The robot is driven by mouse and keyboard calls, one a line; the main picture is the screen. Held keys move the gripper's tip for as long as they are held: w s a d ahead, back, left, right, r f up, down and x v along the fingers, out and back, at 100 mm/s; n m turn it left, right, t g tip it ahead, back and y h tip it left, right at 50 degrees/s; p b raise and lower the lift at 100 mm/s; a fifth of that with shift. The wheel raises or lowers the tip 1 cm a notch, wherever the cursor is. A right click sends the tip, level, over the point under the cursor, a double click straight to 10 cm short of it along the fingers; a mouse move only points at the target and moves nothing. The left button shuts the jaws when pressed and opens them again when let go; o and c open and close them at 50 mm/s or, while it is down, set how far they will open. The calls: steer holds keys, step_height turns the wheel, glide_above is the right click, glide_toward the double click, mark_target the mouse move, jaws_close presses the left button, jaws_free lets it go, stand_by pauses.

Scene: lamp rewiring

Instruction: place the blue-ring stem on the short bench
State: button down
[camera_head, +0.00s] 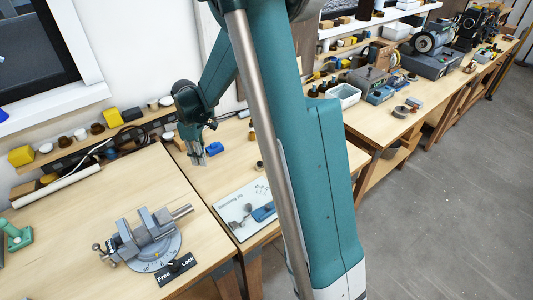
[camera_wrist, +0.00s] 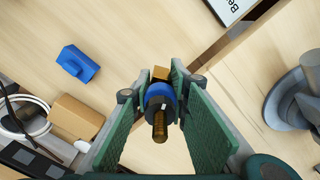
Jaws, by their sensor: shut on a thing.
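My gripper (camera_wrist: 161,98) is shut on the blue-ring stem, a brass threaded rod with a blue ring (camera_wrist: 160,92) and a dark collar. The rod's end points toward the wrist camera. In the head view my gripper (camera_head: 199,158) points down above the pale wooden worktops, near the seam between the left bench (camera_head: 70,235) and the bench beside it (camera_head: 225,170). That second bench looks shorter, but no label says which is the short bench. The stem is too small to make out in the head view.
A grey vise (camera_head: 145,235) stands on the left bench and shows at right in the wrist view (camera_wrist: 300,95). A blue block (camera_wrist: 77,63) and a cardboard-coloured block (camera_wrist: 77,116) lie nearby.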

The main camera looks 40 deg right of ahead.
steer(key=m, duration=0.1)
glide_above(224, 174)
steer(key=shift+f, duration=0.25)
steer(key=shift+f, duration=0.1)
steer(key=shift+f, duration=3)
steer(key=shift+f, duration=1.9)
steer(key=shift+f, duration=0.1)
steer(key=c, duration=2.7)
jaws_free()
steer(key=shift+f+b, duration=0.1)
steer(key=shift+b, duration=0.25)
steer(key=o, duration=0.5)
